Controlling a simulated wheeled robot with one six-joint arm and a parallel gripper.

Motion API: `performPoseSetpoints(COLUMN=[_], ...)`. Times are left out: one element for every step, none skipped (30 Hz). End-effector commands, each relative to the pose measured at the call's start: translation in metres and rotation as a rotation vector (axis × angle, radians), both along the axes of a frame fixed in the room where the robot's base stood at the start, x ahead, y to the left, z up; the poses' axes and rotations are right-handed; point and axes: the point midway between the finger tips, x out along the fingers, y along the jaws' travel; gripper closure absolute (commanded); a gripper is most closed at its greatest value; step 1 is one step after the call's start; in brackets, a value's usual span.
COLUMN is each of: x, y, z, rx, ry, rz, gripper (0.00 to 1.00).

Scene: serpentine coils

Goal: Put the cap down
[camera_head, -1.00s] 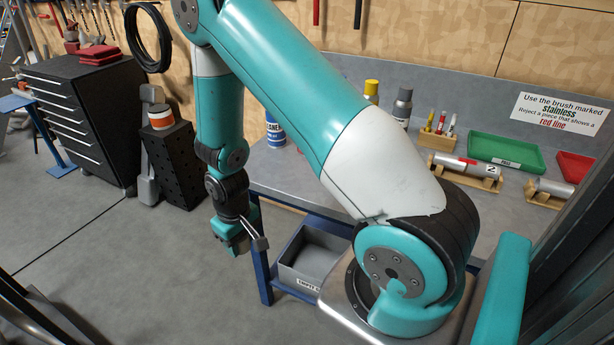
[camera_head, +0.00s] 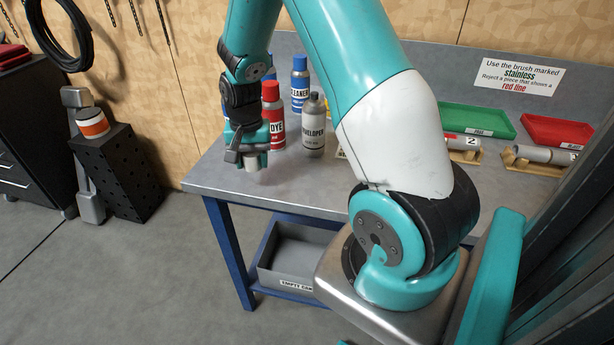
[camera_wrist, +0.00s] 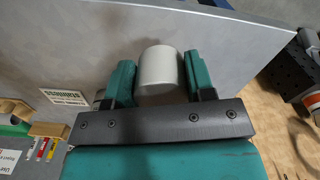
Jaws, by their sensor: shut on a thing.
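A light grey cap (camera_head: 254,163) is between the fingers of my gripper (camera_head: 249,152) over the left end of the grey workbench (camera_head: 330,185). In the wrist view the cap (camera_wrist: 160,68) shows as a pale round cylinder, with one teal finger of my gripper (camera_wrist: 160,76) on each side. The fingers are shut on it. The bench top lies beyond the cap; I cannot tell whether the cap touches it. A grey developer can (camera_head: 313,128) with a narrow top stands upright to the right of my gripper.
A red dye can (camera_head: 273,115) and a blue cleaner can (camera_head: 300,82) stand close behind my gripper. A green tray (camera_head: 477,119), a red tray (camera_head: 556,131) and metal cylinders on wooden cradles lie further right. Bare bench lies in front of the cans. A grey bin (camera_head: 290,262) sits below.

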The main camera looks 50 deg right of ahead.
Motion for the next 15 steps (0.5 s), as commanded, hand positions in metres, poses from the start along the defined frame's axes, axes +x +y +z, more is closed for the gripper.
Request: performPoseSetpoints(x=[0.0, -0.003, -0.008, -0.012, -0.016, -0.023, -0.028, -0.033, -0.039, -0.043, -0.047, -0.051, -0.053, -0.055, -0.056], y=[-0.025, -0.037, -0.054, -0.065, -0.075, -0.088, -0.095, -0.102, -0.11, -0.115, -0.118, -0.122, -0.124, -0.126, -0.127], z=[0.016, 0.027, 0.042, 0.052, 0.063, 0.076, 0.084, 0.092, 0.101, 0.107, 0.112, 0.117, 0.119, 0.12, 0.118], rx=[-0.004, -0.003, -0.003, -0.002, -0.003, -0.001, -0.001, -0.001, 0.0, 0.0, 0.0, 0.001, 0.0, 0.0, 0.001], ry=[-0.013, -0.013, -0.012, -0.013, -0.012, -0.011, -0.009, -0.008, -0.007, -0.005, -0.005, -0.002, -0.001, 0.0, 0.003], rz=[-0.16, -0.26, -0.39, -0.483, -0.571, -0.68, -0.753, -0.819, -0.897, -0.946, -0.987, -1.032, -1.058, -1.076, -1.094], gripper=[0.72, 0.72, 0.72, 0.72, 0.72, 0.72, 0.72, 0.72, 0.72, 0.72, 0.72, 0.72, 0.72, 0.72, 0.72])
